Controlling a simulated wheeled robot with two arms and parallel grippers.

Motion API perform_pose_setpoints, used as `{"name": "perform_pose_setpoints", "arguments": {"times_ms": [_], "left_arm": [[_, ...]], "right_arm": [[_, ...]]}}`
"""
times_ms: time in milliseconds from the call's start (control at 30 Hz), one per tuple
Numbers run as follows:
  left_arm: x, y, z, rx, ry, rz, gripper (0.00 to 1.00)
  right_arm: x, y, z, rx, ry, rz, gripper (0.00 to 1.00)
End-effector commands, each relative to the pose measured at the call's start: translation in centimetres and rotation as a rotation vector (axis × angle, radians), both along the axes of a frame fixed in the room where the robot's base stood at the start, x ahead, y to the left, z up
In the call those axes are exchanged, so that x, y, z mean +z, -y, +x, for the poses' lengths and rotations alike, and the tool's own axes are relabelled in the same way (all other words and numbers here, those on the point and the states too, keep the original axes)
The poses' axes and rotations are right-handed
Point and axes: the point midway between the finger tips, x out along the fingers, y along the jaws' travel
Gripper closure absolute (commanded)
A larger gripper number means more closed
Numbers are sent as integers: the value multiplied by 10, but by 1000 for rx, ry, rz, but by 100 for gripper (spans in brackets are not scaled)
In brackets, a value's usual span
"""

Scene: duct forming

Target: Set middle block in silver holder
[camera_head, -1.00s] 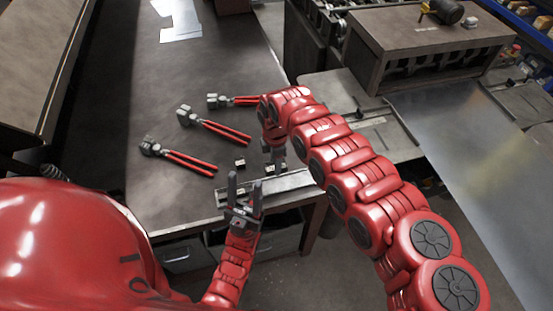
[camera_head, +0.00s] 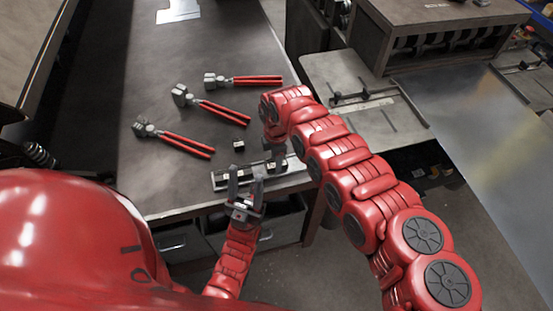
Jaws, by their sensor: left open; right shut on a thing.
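The silver holder (camera_head: 296,175) is a long metal channel along the table's front edge. My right gripper (camera_head: 274,161) points down over it, shut on a small dark block (camera_head: 271,168) with a light face. The block is at the holder, but I cannot tell whether it is seated. Another small block (camera_head: 238,145) lies on the table behind the holder. My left gripper (camera_head: 246,179) is open and empty, with its fingers pointing up in front of the holder and hiding part of it.
Three red-handled tools lie on the grey table: a left one (camera_head: 180,140), a middle one (camera_head: 215,107) and a back one (camera_head: 250,81). A flat pale piece (camera_head: 178,11) lies at the far end. A metal workbench (camera_head: 350,100) stands at right, behind my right arm.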

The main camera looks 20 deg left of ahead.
Motion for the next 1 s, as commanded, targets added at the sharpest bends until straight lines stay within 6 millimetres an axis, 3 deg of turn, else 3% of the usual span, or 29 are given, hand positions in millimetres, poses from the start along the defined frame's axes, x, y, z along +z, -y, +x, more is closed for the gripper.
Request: {"name": "perform_pose_setpoints", "arguments": {"times_ms": [367,400,567,867,1000], "left_arm": [[1,0,0,0,0,0,50],[1,0,0,0,0,0,50],[1,0,0,0,0,0,50],[0,0,0,0,0,0,50],[-2,0,0,0,0,0,50]], "right_arm": [[1,0,0,0,1,1,100],[1,0,0,0,1,1,50],[1,0,0,0,1,1,21],[1,0,0,0,0,0,21],[11,0,1,0,2,3,21]]}}
